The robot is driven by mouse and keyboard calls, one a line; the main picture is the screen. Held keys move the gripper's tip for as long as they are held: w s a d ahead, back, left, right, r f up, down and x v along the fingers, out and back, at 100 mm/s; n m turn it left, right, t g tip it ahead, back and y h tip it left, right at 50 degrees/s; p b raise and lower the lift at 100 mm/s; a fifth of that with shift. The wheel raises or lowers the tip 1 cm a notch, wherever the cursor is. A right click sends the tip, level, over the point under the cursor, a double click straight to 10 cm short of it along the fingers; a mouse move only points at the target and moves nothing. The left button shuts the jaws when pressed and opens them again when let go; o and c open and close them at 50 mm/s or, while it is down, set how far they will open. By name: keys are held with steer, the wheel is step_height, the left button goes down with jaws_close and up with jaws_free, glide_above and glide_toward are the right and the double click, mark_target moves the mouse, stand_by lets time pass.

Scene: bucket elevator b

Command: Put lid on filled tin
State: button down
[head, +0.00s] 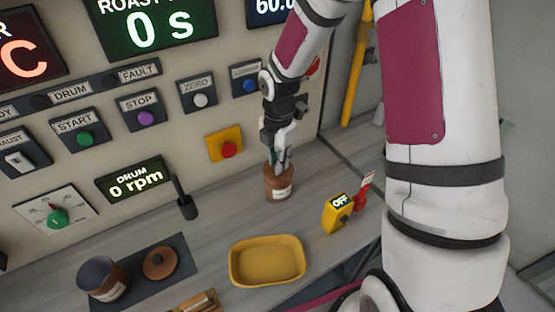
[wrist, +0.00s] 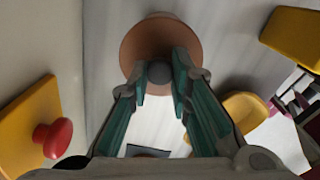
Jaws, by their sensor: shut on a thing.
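A brown tin with a pale label (head: 279,193) stands upright on the grey counter in the head view, directly below my gripper (head: 279,163). Its brown lid (head: 270,171) appears to sit on or right at the rim; a small gap cannot be ruled out. In the wrist view the round brown lid (wrist: 138,50) shows with its dark knob (wrist: 159,72) between the fingertips of my gripper (wrist: 163,82). My gripper is shut on this knob. The inside of the tin is hidden.
A second, dark-topped tin (head: 102,280) and a loose brown lid (head: 160,262) are on the dark mat (head: 186,272). A yellow tray (head: 267,284) lies in front. A yellow OFF box (head: 338,213) is right of the tin, and a red button (head: 229,150) is on the panel behind.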

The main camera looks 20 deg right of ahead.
steer(key=c, duration=0.9)
jaws_free()
steer(key=shift+r, duration=0.15)
steer(key=shift+r+p, duration=1.35)
steer(key=shift+r, duration=2.05)
jaws_close()
steer(key=shift+f+b, duration=0.65)
steer(key=shift+f, duration=2.65)
